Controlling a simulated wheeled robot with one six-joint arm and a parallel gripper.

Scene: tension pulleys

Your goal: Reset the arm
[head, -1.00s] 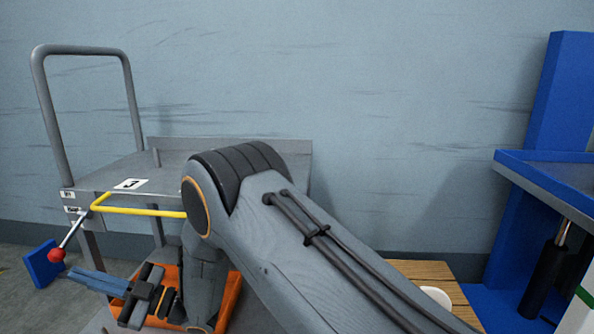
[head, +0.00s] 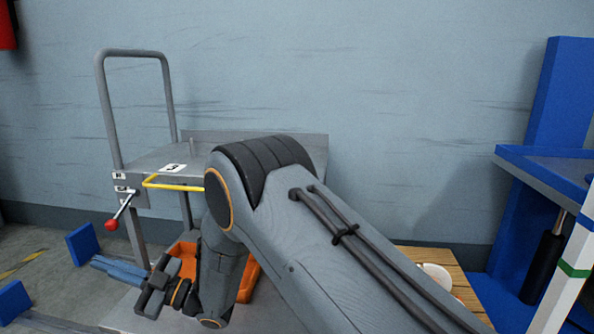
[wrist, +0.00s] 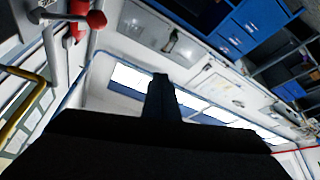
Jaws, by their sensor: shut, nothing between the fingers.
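My gripper (head: 97,263) shows at the lower left of the head view, at the end of my grey arm. Its blue-grey fingers are together, point left and hold nothing. In the wrist view the closed fingers (wrist: 161,90) stand up as a dark shape in the middle. The gripper is below the grey trolley (head: 150,160) in the picture, near its red-knobbed lever (head: 112,224) and apart from it. My arm hides part of the trolley and of the orange bin (head: 188,252) behind it.
A yellow handle (head: 175,186) runs along the trolley's front. Blue plates (head: 82,245) (head: 14,302) stand at the lower left. A wooden surface (head: 440,262) with a white round item is behind my arm. A blue frame (head: 560,90) stands at the right.

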